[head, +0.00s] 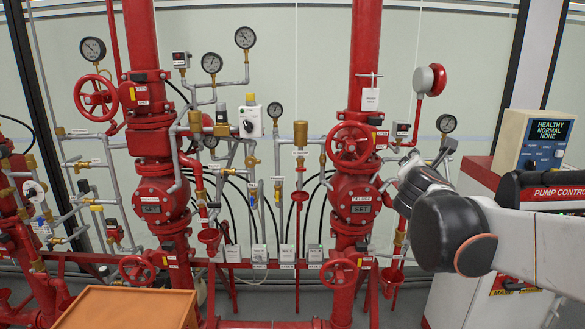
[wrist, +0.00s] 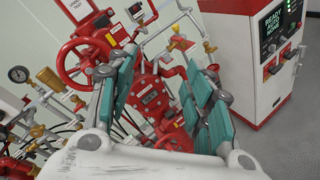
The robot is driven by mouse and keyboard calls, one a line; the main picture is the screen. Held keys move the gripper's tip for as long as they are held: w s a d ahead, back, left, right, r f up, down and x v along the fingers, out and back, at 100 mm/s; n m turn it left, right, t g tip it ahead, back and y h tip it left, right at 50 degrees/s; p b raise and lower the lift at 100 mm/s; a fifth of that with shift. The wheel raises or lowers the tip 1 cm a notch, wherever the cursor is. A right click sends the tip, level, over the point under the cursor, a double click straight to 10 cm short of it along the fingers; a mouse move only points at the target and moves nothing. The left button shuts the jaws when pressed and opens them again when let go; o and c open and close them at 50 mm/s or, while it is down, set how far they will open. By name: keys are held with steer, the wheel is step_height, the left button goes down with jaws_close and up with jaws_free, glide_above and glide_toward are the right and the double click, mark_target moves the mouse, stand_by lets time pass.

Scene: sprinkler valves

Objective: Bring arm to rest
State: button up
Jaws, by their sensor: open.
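My arm comes in from the right in the head view, with its white and black links in front of the pump control cabinet. My gripper shows in the wrist view (wrist: 158,62) with its teal-padded fingers spread apart and nothing between them. Behind the fingers is red valve piping with a red round body (wrist: 150,97). In the head view the gripper end is small and partly hidden by the wrist, near the right riser (head: 362,205). I cannot tell whether it touches any pipe there.
Red handwheels sit on the left riser (head: 97,97) and right riser (head: 350,145). Gauges and thin grey pipes fill the space between. The control cabinet (head: 468,185) stands at right, its screen unit (head: 535,140) on top. An orange box top (head: 128,308) is at lower left.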

steer(key=s+a+f+m+g+y, duration=0.2)
steer(key=s+a+f+m, duration=0.1)
steer(key=s+f+m, duration=0.4)
steer(key=s+a+f+m+g+y+b, duration=0.1)
steer(key=s+a+f+m+g+y, duration=0.1)
steer(key=s+f+m, duration=0.6)
steer(key=s+a+f+m+g+y+b, duration=0.1)
steer(key=s+a+f+m, duration=0.4)
steer(key=s, duration=0.9)
step_height(320, 180, down, 3)
steer(key=m+g+y, duration=0.1)
steer(key=m+g, duration=0.1)
steer(key=m, duration=0.1)
steer(key=shift+s+g+y, duration=0.3)
steer(key=shift+s+y, duration=0.05)
steer(key=shift+y, duration=0.05)
